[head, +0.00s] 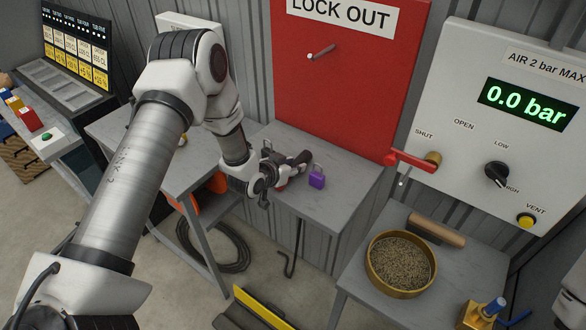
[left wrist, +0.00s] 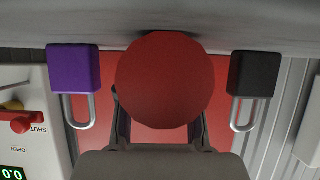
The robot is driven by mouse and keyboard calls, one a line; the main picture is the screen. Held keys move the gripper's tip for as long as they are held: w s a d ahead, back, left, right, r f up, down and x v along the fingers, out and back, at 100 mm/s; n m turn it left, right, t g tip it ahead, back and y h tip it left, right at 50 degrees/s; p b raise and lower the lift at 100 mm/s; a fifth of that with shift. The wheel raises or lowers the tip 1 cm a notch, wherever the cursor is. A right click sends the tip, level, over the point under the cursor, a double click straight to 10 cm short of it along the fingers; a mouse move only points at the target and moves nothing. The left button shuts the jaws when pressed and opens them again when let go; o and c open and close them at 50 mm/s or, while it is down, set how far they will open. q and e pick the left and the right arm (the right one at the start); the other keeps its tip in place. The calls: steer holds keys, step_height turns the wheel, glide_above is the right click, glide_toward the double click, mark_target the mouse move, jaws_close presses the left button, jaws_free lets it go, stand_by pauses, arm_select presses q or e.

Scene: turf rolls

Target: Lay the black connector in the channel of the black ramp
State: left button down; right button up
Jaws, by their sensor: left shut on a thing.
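My left gripper (head: 284,176) is over the front of the grey table below the red LOCK OUT board. It is shut on a red round-faced thing (left wrist: 165,82), seen between the fingers in the left wrist view. I cannot make out a black connector for certain; a dark stubby shape (head: 303,158) at the gripper may be a finger or part of a held thing. A low black piece (head: 236,314) with a yellow strip (head: 262,306), possibly the ramp, lies at the bottom edge, partly cut off. Its channel is not clear. My right gripper is not in view.
A purple padlock (head: 317,178) stands just right of the gripper; a black padlock (left wrist: 255,74) shows in the left wrist view. A black coil (head: 222,262) lies on the floor. A bowl of grains (head: 372,279) stands on the right table. Floor around the yellow strip looks clear.

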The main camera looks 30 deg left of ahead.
mark_target(293, 164)
arm_select(q)
steer(key=shift+w, duration=0.1)
steer(key=shift+r, duration=0.35)
step_height(293, 164, up, 9)
steer(key=b, duration=0.3)
steer(key=shift+f, duration=0.1)
steer(key=shift+r, duration=0.25)
steer(key=shift+f, duration=0.1)
